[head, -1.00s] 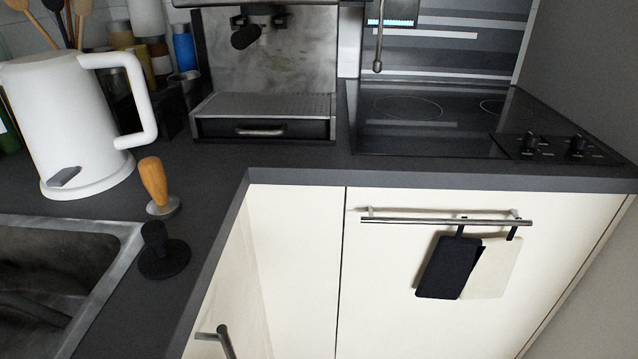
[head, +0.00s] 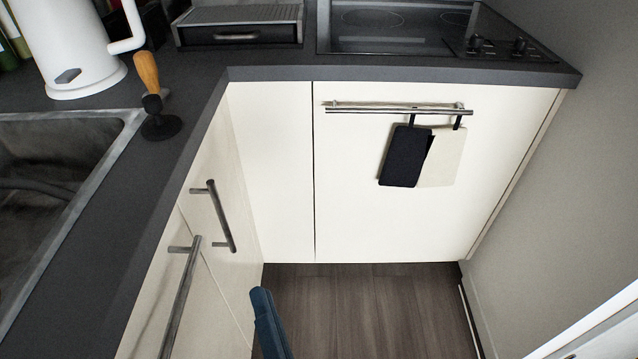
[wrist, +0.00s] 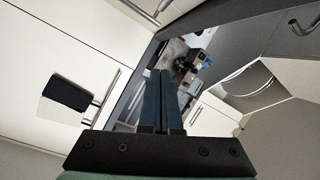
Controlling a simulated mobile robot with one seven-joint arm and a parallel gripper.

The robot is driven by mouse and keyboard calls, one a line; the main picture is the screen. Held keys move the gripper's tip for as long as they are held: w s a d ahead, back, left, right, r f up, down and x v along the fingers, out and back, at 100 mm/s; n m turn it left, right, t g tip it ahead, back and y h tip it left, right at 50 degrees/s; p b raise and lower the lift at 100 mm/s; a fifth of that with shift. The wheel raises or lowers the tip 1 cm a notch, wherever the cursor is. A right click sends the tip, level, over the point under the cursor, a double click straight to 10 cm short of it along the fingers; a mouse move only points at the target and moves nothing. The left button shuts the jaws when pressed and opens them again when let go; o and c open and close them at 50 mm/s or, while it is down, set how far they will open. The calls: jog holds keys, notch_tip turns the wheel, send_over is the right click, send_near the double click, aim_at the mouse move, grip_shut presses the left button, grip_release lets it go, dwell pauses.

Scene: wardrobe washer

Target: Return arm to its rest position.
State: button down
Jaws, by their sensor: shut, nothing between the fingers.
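My gripper (wrist: 159,101) shows in the wrist view with its two dark blue fingers side by side, shut and empty. In the head view a blue finger part of my gripper (head: 262,305) shows at the bottom, over the wooden floor, in front of the lower cabinets. The rest of my arm is out of the head view. The fingers appear clear of the cabinet fronts, though the exact gap cannot be told.
A cabinet front (head: 285,170) with a bar handle (head: 400,109) and hanging cloths (head: 403,156) stands ahead. Two door handles (head: 222,215) stick out at left. The wooden floor (head: 360,310) is clear. A wall (head: 560,200) closes the right. A kettle (head: 75,45) stands on the counter.

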jog(key=w+d+r+n+t+h, duration=0.1)
jog(key=w+d+r+n+t, duration=0.3)
jog(key=r, duration=0.9)
jog(key=w+a+r+n+t+h, duration=0.1)
jog(key=w+r+n, duration=0.45)
jog(key=r, duration=0.75)
jog(key=s+d+r+m+t+h, duration=0.1)
jog(key=s+d+r+t+h, duration=0.15)
jog(key=r, duration=0.55)
jog(key=s+d+r+m+t+h, duration=0.1)
jog(key=s+r+t+h, duration=0.2)
jog(key=r, duration=0.6)
notch_tip(320, 180, up, 27)
jog(key=p, duration=2.8)
jog(key=shift+w+a+g+y+p, duration=0.3)
jog(key=shift+g+y+p, duration=0.05)
jog(key=shift+p, duration=0.05)
jog(key=shift+n, duration=0.25)
